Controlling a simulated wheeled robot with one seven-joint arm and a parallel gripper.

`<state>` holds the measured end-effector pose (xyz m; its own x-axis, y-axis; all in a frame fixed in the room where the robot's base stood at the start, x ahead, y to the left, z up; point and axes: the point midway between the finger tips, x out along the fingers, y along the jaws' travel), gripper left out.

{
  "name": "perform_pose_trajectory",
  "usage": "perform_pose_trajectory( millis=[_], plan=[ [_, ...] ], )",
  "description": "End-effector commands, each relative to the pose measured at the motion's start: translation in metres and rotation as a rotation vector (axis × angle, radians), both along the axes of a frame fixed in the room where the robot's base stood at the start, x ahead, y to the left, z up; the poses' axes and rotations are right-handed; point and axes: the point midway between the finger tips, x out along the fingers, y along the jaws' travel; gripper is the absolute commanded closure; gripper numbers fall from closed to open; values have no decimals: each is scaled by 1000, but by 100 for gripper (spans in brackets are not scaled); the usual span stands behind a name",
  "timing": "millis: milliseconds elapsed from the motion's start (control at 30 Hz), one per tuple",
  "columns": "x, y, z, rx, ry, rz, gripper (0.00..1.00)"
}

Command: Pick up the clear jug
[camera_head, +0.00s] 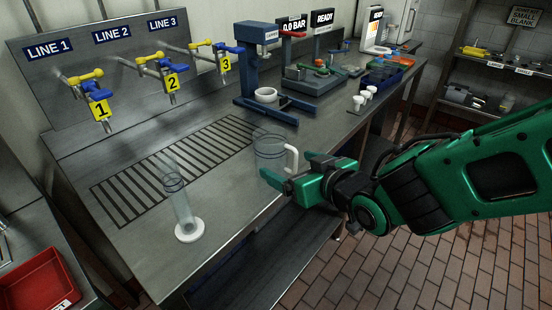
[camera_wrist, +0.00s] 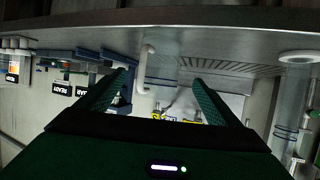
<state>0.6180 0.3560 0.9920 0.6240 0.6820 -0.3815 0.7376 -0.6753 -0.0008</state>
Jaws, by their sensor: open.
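The clear jug (camera_head: 268,148) stands upright on the steel counter near its front edge, its white handle (camera_head: 291,156) facing my arm. My gripper (camera_head: 287,168) is at the front of the jug, fingers spread, beside the handle. In the wrist view, which is upside down, the white handle (camera_wrist: 146,72) shows between the two open fingers of my gripper (camera_wrist: 161,78), nearer the left one. The jug's clear body is hard to make out there. In the head view the near finger overlaps the jug's lower part, so I cannot tell whether they touch.
A tall clear cylinder with a white base (camera_head: 188,228) stands left of the jug. A slotted drain (camera_head: 170,170) lies behind. A blue press stand (camera_head: 262,90) is behind the jug. Valves 1, 2 and 3 are on the back panel (camera_head: 70,65).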

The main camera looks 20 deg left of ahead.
Motion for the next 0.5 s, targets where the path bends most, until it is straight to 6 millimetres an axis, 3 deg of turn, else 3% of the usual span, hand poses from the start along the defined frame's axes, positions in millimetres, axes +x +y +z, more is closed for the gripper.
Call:
perform_pose_trajectory(
  millis=[300,500],
  plan=[
    [25,27,-15,-1,0,-1,13],
    [31,33,-19,0,1,-1,13]
  ],
)
